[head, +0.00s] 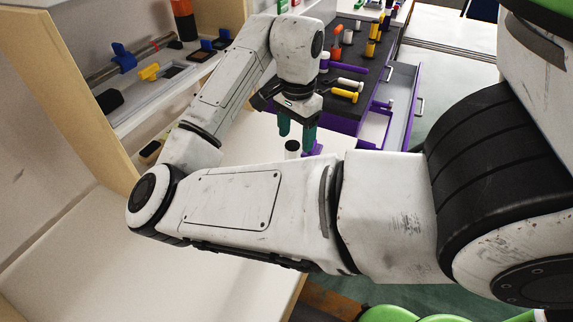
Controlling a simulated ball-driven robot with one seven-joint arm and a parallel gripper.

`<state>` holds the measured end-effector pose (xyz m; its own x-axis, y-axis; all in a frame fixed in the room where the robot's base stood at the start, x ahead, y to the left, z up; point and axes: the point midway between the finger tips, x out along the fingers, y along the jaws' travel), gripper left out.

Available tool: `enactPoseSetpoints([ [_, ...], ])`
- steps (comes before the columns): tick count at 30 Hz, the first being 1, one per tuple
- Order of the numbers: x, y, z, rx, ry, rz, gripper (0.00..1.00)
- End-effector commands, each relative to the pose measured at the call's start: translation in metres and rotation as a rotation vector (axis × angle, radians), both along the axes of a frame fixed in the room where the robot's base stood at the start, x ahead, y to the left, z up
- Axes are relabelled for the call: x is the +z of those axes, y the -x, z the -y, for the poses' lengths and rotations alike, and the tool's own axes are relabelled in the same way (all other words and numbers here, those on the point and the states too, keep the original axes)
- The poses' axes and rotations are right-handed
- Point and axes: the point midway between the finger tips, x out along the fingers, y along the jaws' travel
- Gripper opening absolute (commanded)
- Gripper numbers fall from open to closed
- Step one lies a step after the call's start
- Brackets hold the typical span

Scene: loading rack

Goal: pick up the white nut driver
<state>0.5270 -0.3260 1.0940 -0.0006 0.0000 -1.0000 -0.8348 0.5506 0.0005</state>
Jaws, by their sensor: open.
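My gripper (296,133) points down with its two teal fingers apart and nothing visible between them. A white upright cylinder with a dark top (292,150) shows just below the fingers, next to a small purple piece (313,150); my forearm hides its lower part. A white-handled tool (349,83) lies on the dark top of the purple drawer unit, behind and right of my gripper, beside a yellow-handled one (345,95). I cannot tell which of the two white things is the nut driver.
The purple unit's dark top (352,65) holds several upright coloured handles at the back. Its drawer (398,100) stands open on the right. A wooden-sided rack (70,75) with a tool shelf stands at left. The pale tabletop (90,235) is clear in front.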

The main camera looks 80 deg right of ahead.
Motion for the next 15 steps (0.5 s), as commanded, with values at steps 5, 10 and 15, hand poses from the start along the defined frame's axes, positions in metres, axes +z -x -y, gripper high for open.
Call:
enactPoseSetpoints([
  [5, -0.021, -0.001, 0.0, 0.002, -0.001, -0.001, 0.66],
  [10, -0.03, -0.002, 0.001, 0.003, -0.001, -0.001, 0.66],
  [15, -0.052, -0.007, 0.004, 0.005, -0.003, -0.001, 0.66],
])
